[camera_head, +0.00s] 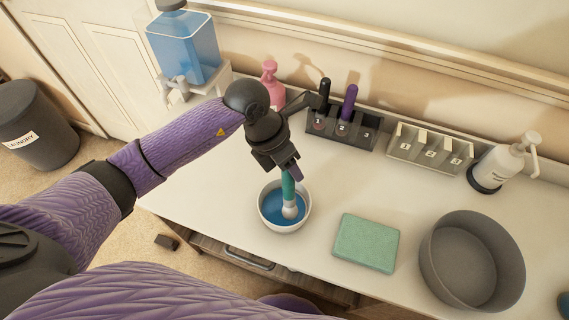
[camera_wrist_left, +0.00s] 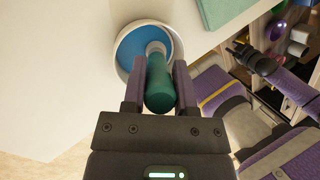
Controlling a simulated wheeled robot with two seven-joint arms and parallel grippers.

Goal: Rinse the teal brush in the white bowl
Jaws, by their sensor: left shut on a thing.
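My left gripper (camera_head: 288,170) is shut on the teal brush (camera_head: 288,188), which hangs bristles down over the white bowl (camera_head: 284,229). The pale bristle head is inside the bowl, at or in the blue liquid (camera_head: 271,205); its exact depth is unclear. In the left wrist view, the fingers (camera_wrist_left: 159,85) clasp the teal handle (camera_wrist_left: 160,92) from both sides, with the bowl (camera_wrist_left: 119,50) beyond. My right gripper (camera_wrist_left: 242,50) shows small at the right of that view, apart from the bowl; its jaw opening is unclear.
A green block (camera_head: 366,243) and a grey round basin (camera_head: 440,262) stand right of the bowl. Behind are a dark numbered holder (camera_head: 352,140) with two brushes, a pale numbered holder (camera_head: 428,158), a white pump bottle (camera_head: 497,168), a pink bottle (camera_head: 270,82) and a blue dispenser (camera_head: 184,48).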

